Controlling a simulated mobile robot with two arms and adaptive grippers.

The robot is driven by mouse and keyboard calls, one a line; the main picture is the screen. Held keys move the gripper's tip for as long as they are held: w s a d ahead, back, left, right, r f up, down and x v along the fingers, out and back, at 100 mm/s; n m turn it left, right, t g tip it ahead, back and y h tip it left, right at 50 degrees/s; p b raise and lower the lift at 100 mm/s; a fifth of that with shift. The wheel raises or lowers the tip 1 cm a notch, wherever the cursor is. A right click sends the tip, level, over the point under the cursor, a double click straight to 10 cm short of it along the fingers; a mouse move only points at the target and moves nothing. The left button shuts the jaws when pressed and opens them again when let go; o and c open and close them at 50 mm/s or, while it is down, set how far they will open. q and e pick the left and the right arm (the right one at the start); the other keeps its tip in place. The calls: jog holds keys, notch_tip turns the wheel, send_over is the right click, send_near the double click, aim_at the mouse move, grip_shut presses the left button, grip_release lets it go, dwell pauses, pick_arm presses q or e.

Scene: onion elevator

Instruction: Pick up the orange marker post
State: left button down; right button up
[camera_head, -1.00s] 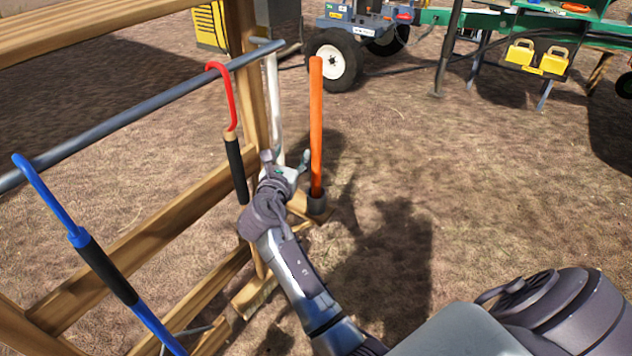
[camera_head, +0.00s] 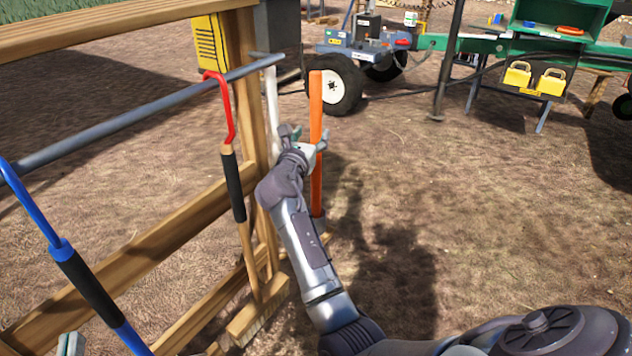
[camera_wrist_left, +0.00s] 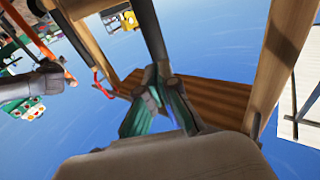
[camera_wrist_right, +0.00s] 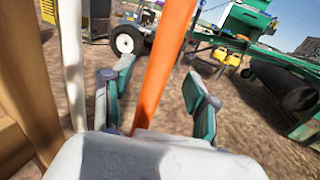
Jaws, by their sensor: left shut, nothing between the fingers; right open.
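The orange marker post (camera_head: 316,100) stands upright in the head view beside the wooden frame. My right gripper (camera_head: 306,136) is at its upper half, open. In the right wrist view the post (camera_wrist_right: 165,55) rises between the two spread fingers (camera_wrist_right: 158,88), with no clear contact. My left gripper (camera_wrist_left: 162,95) is shut and empty in the left wrist view. Only its tip (camera_head: 70,344) shows at the lower left of the head view.
A wooden frame (camera_head: 150,240) with a grey rail (camera_head: 130,122) stands left of the post. A red-hooked broom (camera_head: 232,180) and a blue-handled tool (camera_head: 85,285) hang there. A white pole (camera_head: 272,105) is just left of the post. Open dirt lies to the right.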

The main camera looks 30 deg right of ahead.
aim_at(314, 131)
jog(key=b+x, duration=0.1)
jog(key=x, duration=0.2)
jog(key=shift+w+d+f, duration=0.15)
jog(key=shift+w+d, duration=0.05)
jog(key=shift+d, duration=0.05)
jog(key=shift+w+d+b, duration=0.2)
jog(key=shift+b, duration=0.1)
pick_arm(q)
notch_tip(314, 131, up, 7)
jog(key=s+t+h, duration=0.1)
jog(key=s+t, duration=0.1)
jog(key=t, duration=0.3)
jog(key=shift+s+d+h, duration=0.2)
jog(key=shift+h, duration=0.2)
pick_arm(e)
grip_shut()
pick_arm(q)
jog(key=shift+r, duration=0.1)
